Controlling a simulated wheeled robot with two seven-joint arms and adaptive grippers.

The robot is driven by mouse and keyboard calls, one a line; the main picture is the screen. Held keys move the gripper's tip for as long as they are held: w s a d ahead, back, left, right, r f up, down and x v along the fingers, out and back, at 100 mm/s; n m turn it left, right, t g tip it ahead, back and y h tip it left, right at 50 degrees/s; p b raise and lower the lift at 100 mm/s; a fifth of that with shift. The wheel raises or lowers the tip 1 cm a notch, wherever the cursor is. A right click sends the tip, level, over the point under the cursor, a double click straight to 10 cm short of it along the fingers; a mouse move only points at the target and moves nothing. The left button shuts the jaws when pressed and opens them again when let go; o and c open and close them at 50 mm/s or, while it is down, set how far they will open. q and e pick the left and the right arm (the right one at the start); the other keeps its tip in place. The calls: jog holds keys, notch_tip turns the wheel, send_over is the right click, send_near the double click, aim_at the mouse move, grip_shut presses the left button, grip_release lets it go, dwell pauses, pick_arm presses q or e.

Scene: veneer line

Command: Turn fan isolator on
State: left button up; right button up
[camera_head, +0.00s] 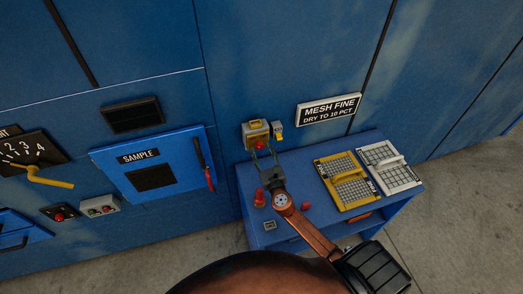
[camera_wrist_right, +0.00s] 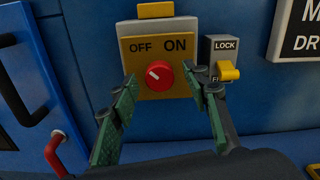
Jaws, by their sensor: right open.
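The fan isolator (camera_head: 256,131) is a grey box on the blue wall with a yellow plate. In the right wrist view its yellow plate (camera_wrist_right: 183,84) reads OFF on the left and ON on the right. A round red knob (camera_wrist_right: 160,75) sits below these words, its white mark on the left, OFF side. My right gripper (camera_head: 264,156) is open, just in front of the isolator. In the wrist view the green-padded fingers (camera_wrist_right: 172,90) stand apart on either side of the knob, with no visible contact. My left gripper is not in view.
A grey LOCK box with a yellow lever (camera_wrist_right: 229,71) is right of the isolator, close to the right finger. Below is a blue bench (camera_head: 400,200) with yellow and white mesh panels and small red items. A SAMPLE door (camera_head: 180,155) with a red-tipped handle is left.

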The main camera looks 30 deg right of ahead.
jog(key=shift+w, duration=0.1)
jog(key=c, duration=1.2)
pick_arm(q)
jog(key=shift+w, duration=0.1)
pick_arm(e)
jog(key=shift+o, duration=0.2)
